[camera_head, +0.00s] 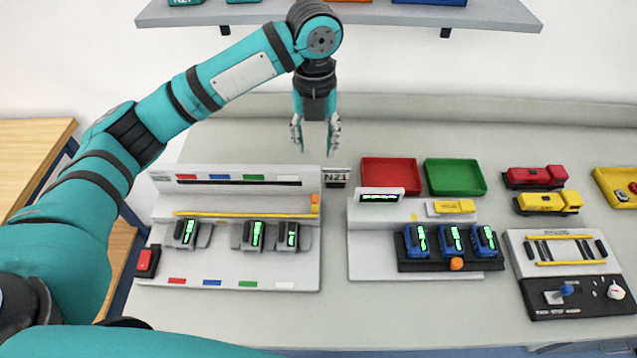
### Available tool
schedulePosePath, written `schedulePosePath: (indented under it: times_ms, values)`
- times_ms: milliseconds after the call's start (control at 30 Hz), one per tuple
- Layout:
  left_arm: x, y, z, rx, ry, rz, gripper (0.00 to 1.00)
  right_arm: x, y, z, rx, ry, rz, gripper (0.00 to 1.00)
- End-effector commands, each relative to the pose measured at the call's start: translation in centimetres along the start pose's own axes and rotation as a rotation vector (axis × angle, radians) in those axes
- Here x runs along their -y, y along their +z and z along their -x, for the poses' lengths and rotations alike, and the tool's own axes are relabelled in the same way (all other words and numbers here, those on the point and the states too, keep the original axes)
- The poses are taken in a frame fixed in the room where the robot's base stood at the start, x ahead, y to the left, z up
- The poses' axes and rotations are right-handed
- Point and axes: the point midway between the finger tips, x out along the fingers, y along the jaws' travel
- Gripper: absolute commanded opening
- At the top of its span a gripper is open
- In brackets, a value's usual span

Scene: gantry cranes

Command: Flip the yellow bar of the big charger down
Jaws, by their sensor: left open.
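The big charger (225,272) is the wide light-grey unit on the left of the worktop. Its thin yellow bar (245,215) lies lengthwise across the middle of the unit, just above a row of 3 battery modules with green displays. A small orange piece (314,199) sits at the bar's right end. My left gripper (315,146) is open and empty, pointing down above and behind the charger's right end, near the N21 label. It appears apart from the bar. My right gripper is not in view.
A smaller charger (365,262) with blue batteries stands to the right. Behind it are a red tray (389,161) and a green tray (455,161). A control panel (560,270) and toy trucks are farther right. A shelf (340,14) hangs above.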

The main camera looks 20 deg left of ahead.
Motion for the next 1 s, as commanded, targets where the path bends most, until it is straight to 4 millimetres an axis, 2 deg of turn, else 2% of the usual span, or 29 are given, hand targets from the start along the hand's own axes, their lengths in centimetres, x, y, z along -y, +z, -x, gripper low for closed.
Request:
schedulePosePath:
  times_ms: [200, 333, 467, 700, 833, 1000]
  values:
    - [-0.1, -0.1, -4.0, -0.005, 0.003, 0.0, 0.42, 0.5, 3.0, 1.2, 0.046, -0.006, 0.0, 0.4]
    - [-0.1, -0.1, -6.9, -0.005, 0.002, 0.0, 0.42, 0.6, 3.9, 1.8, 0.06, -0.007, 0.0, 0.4]
    - [-0.1, -0.1, -9.7, -0.005, 0.003, 0.001, 0.42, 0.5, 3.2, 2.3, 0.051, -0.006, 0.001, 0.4]
    - [0.0, -0.1, -14.2, -0.002, 0.001, 0.0, 0.42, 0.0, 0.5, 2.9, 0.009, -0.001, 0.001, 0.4]
    - [0.0, -0.1, -15.6, -0.001, 0.0, -0.001, 0.42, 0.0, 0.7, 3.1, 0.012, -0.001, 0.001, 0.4]
    - [0.0, -0.1, -16.4, 0.001, 0.0, -0.001, 0.42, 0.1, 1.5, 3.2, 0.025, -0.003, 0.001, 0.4]
